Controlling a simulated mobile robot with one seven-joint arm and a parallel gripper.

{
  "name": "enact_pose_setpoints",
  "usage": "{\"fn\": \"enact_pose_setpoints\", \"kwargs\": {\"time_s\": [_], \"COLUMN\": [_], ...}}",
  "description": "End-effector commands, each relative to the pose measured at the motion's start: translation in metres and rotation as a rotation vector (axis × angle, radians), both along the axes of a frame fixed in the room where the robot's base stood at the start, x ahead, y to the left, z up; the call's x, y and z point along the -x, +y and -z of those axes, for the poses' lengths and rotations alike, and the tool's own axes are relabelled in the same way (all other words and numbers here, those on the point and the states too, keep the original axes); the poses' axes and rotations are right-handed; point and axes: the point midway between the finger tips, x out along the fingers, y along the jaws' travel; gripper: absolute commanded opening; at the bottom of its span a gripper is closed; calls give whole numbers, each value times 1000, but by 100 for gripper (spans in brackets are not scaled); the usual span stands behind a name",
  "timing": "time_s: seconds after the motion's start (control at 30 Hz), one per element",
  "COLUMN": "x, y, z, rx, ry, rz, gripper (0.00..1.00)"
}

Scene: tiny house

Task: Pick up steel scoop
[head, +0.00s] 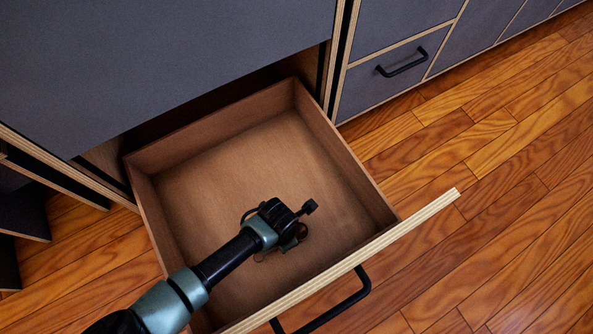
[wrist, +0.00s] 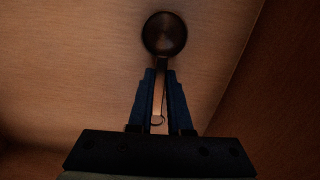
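The steel scoop (wrist: 164,35) shows in the wrist view as a dark, shiny round bowl just beyond my fingertips. Its thin handle runs back between the two fingers, with a loop at its end. My gripper (wrist: 162,72) has its fingers close together on the handle, with no clear gap at the tips. In the head view my gripper (head: 306,218) is inside the open drawer and hides most of the scoop. I cannot tell whether the scoop touches the drawer floor.
The open wooden drawer (head: 190,184) has low walls around my gripper and looks otherwise empty. Its front panel (head: 345,262) has a black handle (head: 335,308). A grey cabinet (head: 160,60) stands above and behind. Wooden floor (head: 490,190) is clear to the right.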

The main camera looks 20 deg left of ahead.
Motion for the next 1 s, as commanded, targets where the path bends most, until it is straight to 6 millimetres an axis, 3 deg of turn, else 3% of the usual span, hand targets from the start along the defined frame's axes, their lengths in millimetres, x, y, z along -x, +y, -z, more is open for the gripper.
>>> {"fn": "enact_pose_setpoints", "kwargs": {"time_s": [0.53, 1.0], "x": [0, 0], "y": [0, 1], "z": [-7, -86], "rx": [-1, -1], "ry": [-1, 0], "rz": [1, 2], "gripper": [0, 0]}}
